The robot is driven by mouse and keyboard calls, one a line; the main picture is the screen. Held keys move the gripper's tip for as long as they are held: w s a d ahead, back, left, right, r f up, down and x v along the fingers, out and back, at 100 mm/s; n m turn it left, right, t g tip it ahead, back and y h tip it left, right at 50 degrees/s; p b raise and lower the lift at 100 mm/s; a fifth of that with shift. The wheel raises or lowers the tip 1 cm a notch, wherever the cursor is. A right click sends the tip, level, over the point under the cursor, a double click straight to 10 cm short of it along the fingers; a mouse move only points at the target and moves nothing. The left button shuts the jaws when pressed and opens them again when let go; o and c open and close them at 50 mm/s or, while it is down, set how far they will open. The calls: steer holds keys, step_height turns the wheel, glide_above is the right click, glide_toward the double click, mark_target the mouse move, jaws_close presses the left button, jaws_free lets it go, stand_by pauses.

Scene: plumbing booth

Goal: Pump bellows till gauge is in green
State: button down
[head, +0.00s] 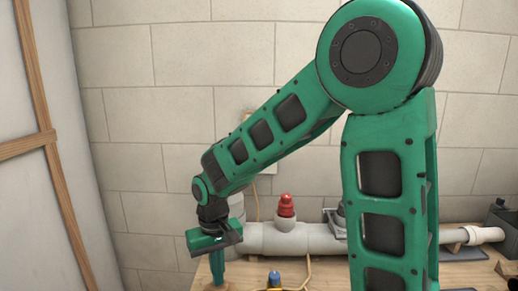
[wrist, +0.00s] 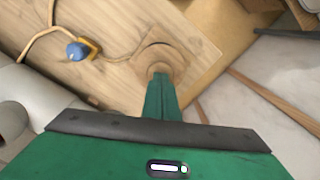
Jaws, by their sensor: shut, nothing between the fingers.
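My gripper (head: 217,268) points down at the lower left of the head view, its green fingers together and empty. In the wrist view my gripper (wrist: 159,76) is over a round wooden piece (wrist: 178,52), which looks like the top of the bellows. The fingertips are at or just above it; I cannot tell whether they touch. The blue knob (head: 273,278) also shows in the head view. No gauge face can be made out in either view.
A thick grey pipe (head: 308,238) with a red cap (head: 286,206) runs along the back of the wooden bench (head: 318,268). The pipe stands close to my gripper. A wood-framed panel (head: 38,140) stands at the left. A pale block wall (head: 180,95) is behind.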

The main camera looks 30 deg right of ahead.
steer(key=shift+f, duration=0.7)
steer(key=shift+r, duration=1.7)
steer(key=shift+d, duration=0.2)
steer(key=s+d+r+m, duration=0.2)
steer(key=s+d+m, duration=0.1)
steer(key=s+d, duration=0.8)
steer(key=s+d+r+m, duration=0.3)
steer(key=s+d, duration=0.7)
steer(key=s, duration=0.2)
steer(key=shift+d, duration=0.35)
